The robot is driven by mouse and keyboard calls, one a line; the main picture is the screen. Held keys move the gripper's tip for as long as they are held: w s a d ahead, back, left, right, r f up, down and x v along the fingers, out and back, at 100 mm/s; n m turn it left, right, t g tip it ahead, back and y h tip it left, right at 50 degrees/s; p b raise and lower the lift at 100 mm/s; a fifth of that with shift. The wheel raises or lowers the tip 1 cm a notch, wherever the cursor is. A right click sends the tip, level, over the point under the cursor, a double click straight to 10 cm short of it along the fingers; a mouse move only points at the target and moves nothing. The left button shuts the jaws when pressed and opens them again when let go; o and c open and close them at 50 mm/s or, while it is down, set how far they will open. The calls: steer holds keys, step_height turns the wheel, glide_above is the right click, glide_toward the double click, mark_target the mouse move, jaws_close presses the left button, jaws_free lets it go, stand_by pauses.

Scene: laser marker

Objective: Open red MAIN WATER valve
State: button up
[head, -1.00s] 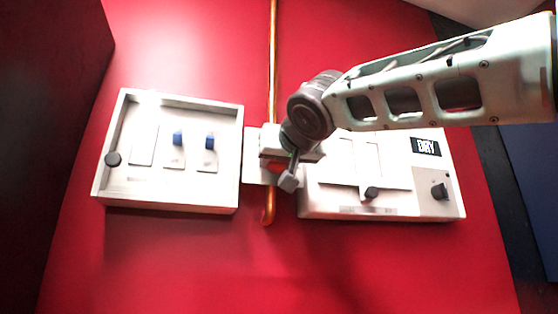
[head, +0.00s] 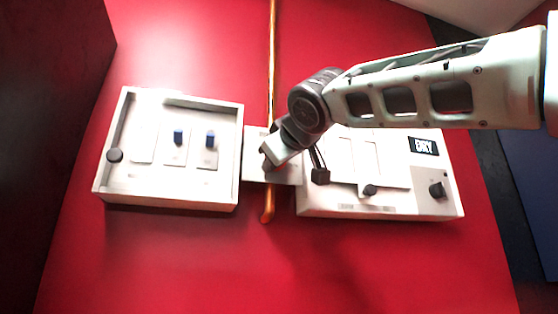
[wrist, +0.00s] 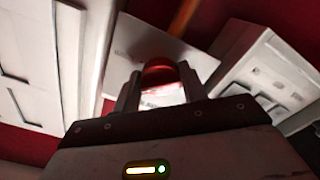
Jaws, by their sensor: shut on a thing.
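The red valve handle (wrist: 158,72) shows in the wrist view between my two grey fingers. My gripper (wrist: 158,84) is shut on it, with one finger on each side. The handle sits over a pale plate (wrist: 122,40) on the wall. In the head view my gripper (head: 282,150) is over the same plate (head: 254,170), on the copper pipe (head: 272,70), and hides the handle. The valve's label and exact angle cannot be read.
A pale box with blue switches (head: 130,195) is close on the left of the plate. Another pale box with dark knobs (head: 408,205) is close on the right, partly under my arm. The red panel (head: 180,260) below is clear.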

steer(key=n, duration=0.5)
steer(key=shift+d+r+n+p, duration=0.1)
steer(key=shift+n+p, duration=0.2)
steer(key=n+p, duration=0.1)
steer(key=n, duration=0.3)
steer(key=shift+n, duration=0.3)
steer(key=o, duration=1)
steer(key=shift+c, duration=0.2)
steer(key=shift+s, duration=0.1)
steer(key=b+v, duration=0.7)
steer(key=v, duration=1)
steer(key=shift+s+r, duration=0.1)
steer(key=shift+s, duration=0.05)
